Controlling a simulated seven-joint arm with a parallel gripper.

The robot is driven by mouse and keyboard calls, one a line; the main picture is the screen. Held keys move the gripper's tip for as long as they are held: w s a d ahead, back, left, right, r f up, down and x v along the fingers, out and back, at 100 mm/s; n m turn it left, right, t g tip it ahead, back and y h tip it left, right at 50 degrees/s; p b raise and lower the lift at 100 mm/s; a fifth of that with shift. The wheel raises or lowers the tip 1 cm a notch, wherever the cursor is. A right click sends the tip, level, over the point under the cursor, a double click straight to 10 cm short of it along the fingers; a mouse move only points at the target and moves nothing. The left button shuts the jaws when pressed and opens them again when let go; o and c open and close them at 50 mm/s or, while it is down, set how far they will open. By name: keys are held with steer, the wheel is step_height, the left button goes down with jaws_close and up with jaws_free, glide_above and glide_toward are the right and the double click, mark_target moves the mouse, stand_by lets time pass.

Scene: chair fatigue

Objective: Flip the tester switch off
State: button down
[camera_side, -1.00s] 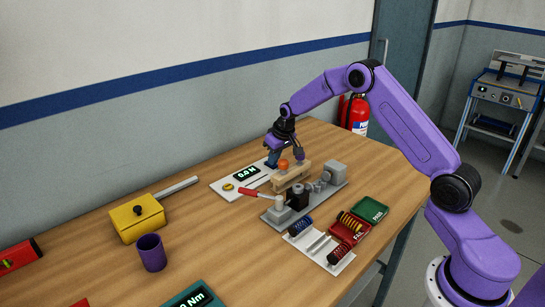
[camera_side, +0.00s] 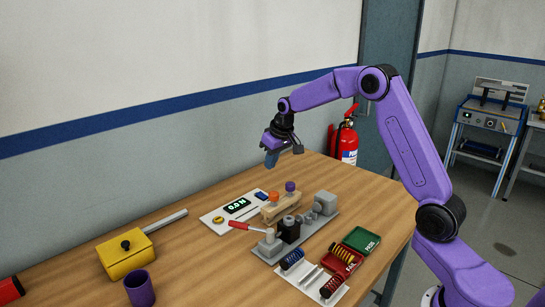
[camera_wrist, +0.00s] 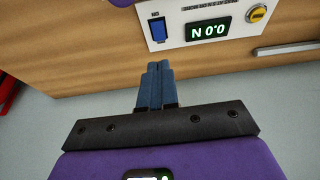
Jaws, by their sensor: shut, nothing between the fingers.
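The tester panel (camera_side: 218,222) is a white plate lying on the table. In the wrist view the switch (camera_wrist: 158,29) is near the top, beside the display (camera_wrist: 208,30). Which way the rocker is tipped is too small to tell. My gripper (camera_side: 271,161) is raised above the panel's far end, apart from it. Its blue fingers (camera_wrist: 158,66) are together and empty, pointing toward the switch in the wrist view.
Springs and red and green trays (camera_side: 363,240) lie in front. A yellow box (camera_side: 126,259) and purple cup (camera_side: 139,289) stand left.

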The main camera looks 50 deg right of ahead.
steer(key=shift+v, duration=0.95)
